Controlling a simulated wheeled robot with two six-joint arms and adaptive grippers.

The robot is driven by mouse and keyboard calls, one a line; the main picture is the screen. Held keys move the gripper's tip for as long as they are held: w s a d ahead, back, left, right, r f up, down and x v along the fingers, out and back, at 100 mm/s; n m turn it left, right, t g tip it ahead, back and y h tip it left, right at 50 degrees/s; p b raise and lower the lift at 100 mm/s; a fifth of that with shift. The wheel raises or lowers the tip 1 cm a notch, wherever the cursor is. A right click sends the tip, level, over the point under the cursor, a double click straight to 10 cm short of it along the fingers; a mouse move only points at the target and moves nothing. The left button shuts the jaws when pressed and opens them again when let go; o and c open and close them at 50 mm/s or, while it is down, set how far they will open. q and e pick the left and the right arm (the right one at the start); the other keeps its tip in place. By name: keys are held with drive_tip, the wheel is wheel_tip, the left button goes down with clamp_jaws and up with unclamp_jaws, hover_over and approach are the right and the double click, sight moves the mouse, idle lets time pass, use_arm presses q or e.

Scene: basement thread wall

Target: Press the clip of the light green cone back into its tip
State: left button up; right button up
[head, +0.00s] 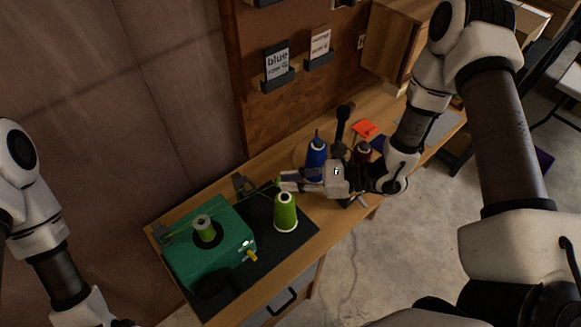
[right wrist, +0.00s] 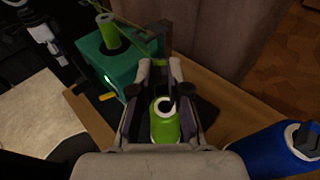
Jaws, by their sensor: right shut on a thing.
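The light green cone (head: 286,213) stands upright on a dark mat on the bench. It also shows in the right wrist view (right wrist: 165,126), where its pale tip has a dark open hole. My right gripper (head: 281,184) is just above and behind the cone, its fingers pointing left. In the right wrist view the fingers (right wrist: 158,66) close together beyond the cone's tip, on a small thing that is mostly hidden; a bit of green at the fingertips looks like the clip. The cone itself is not gripped. My left arm shows at the left edge, its gripper out of frame.
A green machine (head: 210,250) with a small green spool (head: 204,228) stands left of the cone, with a green thread running toward my right gripper. A blue cone (head: 316,158) and a dark red cone (head: 362,151) stand behind and right. The bench's front edge is near.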

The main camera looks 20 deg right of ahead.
drive_tip(key=f+b, duration=0.2)
drive_tip(key=f, duration=0.1)
drive_tip(key=d+f+b, duration=0.1)
drive_tip(key=f, duration=0.1)
drive_tip(key=shift+w+f, duration=0.2)
drive_tip(key=shift+w, duration=0.05)
drive_tip(key=shift+s+a+f+b, duration=0.1)
drive_tip(key=shift+a+f+b, duration=0.1)
drive_tip(key=shift+b, duration=0.2)
use_arm(q)
drive_tip(key=f, duration=0.4)
drive_tip(key=shift+d, duration=0.35)
use_arm(e)
drive_tip(key=shift+d+r, duration=0.1)
use_arm(q)
drive_tip(key=shift+d, duration=0.1)
use_arm(e)
drive_tip(key=shift+d, duration=0.1)
use_arm(q)
drive_tip(key=shift+f, duration=0.3)
use_arm(e)
drive_tip(key=shift+s, duration=0.1)
use_arm(q)
drive_tip(key=shift+b, duration=0.35)
